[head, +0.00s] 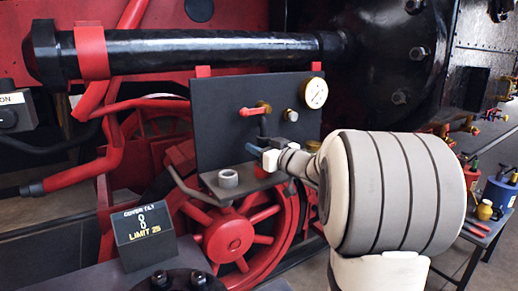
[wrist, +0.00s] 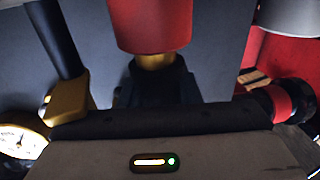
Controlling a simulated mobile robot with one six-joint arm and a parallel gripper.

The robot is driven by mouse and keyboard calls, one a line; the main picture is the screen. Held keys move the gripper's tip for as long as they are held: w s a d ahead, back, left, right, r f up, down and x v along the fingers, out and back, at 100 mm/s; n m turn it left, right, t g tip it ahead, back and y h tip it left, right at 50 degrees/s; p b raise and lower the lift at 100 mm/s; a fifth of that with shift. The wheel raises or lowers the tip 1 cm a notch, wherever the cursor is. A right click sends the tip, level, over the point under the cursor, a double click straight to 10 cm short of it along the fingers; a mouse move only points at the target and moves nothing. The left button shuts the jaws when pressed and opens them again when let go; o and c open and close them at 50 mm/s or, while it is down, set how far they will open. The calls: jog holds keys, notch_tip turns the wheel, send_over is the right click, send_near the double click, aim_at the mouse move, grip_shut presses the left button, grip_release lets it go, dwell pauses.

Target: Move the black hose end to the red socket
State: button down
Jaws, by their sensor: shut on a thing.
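My gripper (head: 262,154) is in front of the dark upright panel, shut on the end of the black hose (head: 225,148). In the wrist view a red cylinder, which looks like this socket (wrist: 150,25), is at top centre with a brass neck. I cannot tell whether the hose end touches it.
A grey socket (head: 228,179) stands left of the red one. A red-handled valve (head: 255,110), a brass knob (head: 290,115) and a gauge (head: 314,93) are on the panel above. A sign (head: 145,230) stands lower left. A tool table (head: 480,225) is at right.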

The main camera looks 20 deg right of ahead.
jog(key=shift+f, duration=0.75)
jog(key=c, duration=1)
grip_release()
jog(key=shift+f, duration=0.1)
jog(key=shift+o, duration=0.2)
jog(key=shift+s+d+f, duration=0.1)
jog(key=shift+s+d, duration=0.15)
jog(key=shift+s, duration=0.3)
jog(key=s+d+r, duration=0.1)
jog(key=s+d, duration=0.1)
jog(key=s, duration=0.4)
jog(key=shift+s+r+b, duration=0.15)
jog(key=shift+r+b, duration=0.2)
jog(key=shift+f, duration=0.1)
